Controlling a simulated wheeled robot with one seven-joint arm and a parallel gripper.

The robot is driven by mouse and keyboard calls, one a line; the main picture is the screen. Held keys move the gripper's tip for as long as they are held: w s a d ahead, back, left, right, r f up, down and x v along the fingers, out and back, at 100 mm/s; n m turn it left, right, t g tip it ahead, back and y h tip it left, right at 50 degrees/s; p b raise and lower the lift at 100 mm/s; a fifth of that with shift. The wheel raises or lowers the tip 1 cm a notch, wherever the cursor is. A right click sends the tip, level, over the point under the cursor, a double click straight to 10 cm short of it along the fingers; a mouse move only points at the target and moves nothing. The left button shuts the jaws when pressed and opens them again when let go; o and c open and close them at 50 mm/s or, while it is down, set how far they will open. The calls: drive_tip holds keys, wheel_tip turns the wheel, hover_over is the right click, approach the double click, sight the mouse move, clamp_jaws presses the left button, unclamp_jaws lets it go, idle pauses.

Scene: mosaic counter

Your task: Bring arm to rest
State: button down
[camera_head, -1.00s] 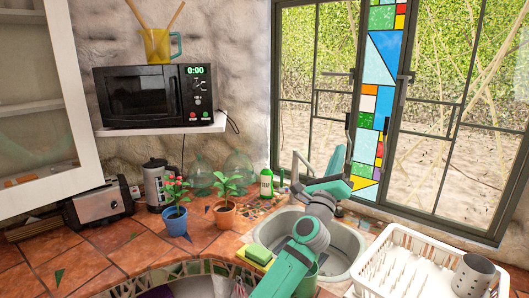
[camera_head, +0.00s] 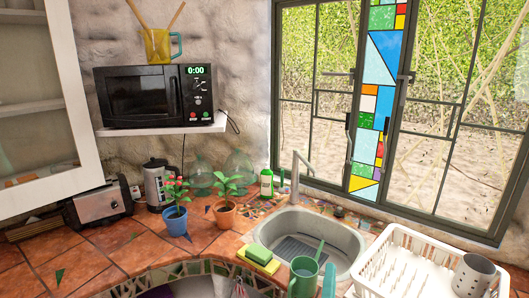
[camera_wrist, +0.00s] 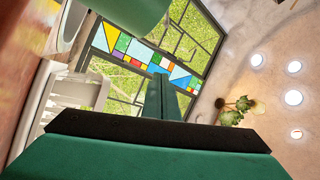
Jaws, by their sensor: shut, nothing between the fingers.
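My gripper (camera_wrist: 161,98) shows in the wrist view as two slim green fingers closed together, with nothing between them. A wide green body with a dark band fills the bottom of that view. A green rounded thing (camera_wrist: 130,14), probably the mug, hangs at the top of the wrist view, apart from the fingers.
The sink (camera_head: 345,252) is open to view behind the mug. A white dish rack (camera_head: 400,285) with a metal cup (camera_head: 473,275) stands at right. A sponge (camera_head: 258,253), two potted plants, a toaster (camera_head: 103,203) and a kettle line the counter. The microwave (camera_head: 155,95) sits on a shelf.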

drive_tip(key=s+a+f+n+g+y, duration=0.15)
drive_tip(key=s+a+f+n, duration=0.3)
drive_tip(key=s+f, duration=0.5)
drive_tip(key=s+a+f+n+g+y, duration=0.1)
drive_tip(key=s+a+f+n+y, duration=0.4)
drive_tip(key=s, duration=0.8)
drive_tip(key=s+a+f+n+g, duration=0.1)
drive_tip(key=s+a+n+g, duration=0.1)
drive_tip(key=s, duration=0.9)
drive_tip(key=s+a+f+n+g, duration=0.1)
drive_tip(key=s+a+f+n, duration=0.1)
drive_tip(key=s+a+n, duration=0.2)
drive_tip(key=s+a, duration=0.3)
drive_tip(key=s, duration=0.5)
drive_tip(key=shift+g, duration=0.35)
drive_tip(key=shift+d, duration=0.1)
